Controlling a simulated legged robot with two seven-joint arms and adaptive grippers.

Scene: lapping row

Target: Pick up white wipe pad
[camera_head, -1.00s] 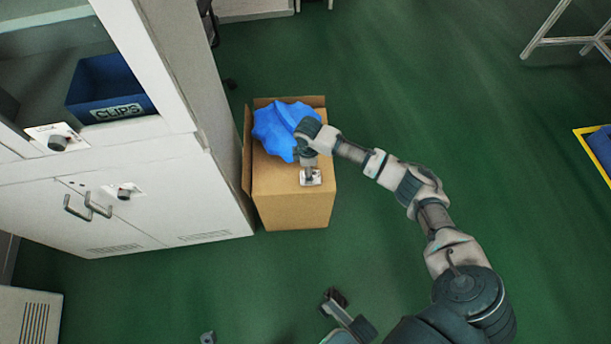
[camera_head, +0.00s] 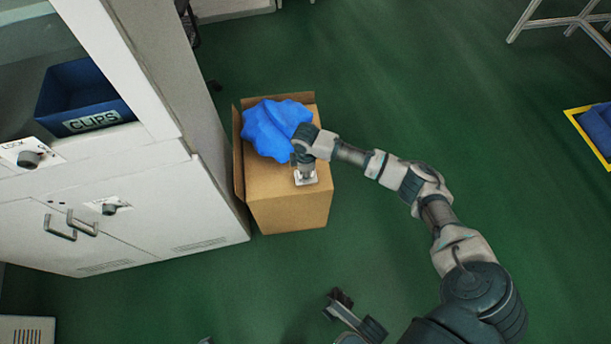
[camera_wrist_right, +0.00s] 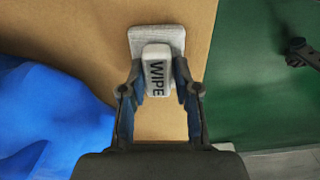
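The white wipe pad (camera_wrist_right: 152,36) lies flat below my right gripper in the right wrist view. It has a pale flat base and a raised white grip with "WIPE" on it. My right gripper (camera_wrist_right: 160,80) has a finger close against each side of this grip, with almost no gap showing. In the head view my right gripper (camera_head: 304,165) points down over the front right of the cardboard box top, and the pad (camera_head: 306,179) shows at its fingertips. I cannot tell whether the pad is lifted off the box.
A crumpled blue cloth-like thing (camera_head: 272,128) lies on the cardboard box (camera_head: 290,213), next to my right gripper. A white cabinet (camera_head: 190,215) stands close on the left, with a blue CLIPS bin (camera_head: 85,95) inside. Green floor (camera_head: 430,100) is open to the right.

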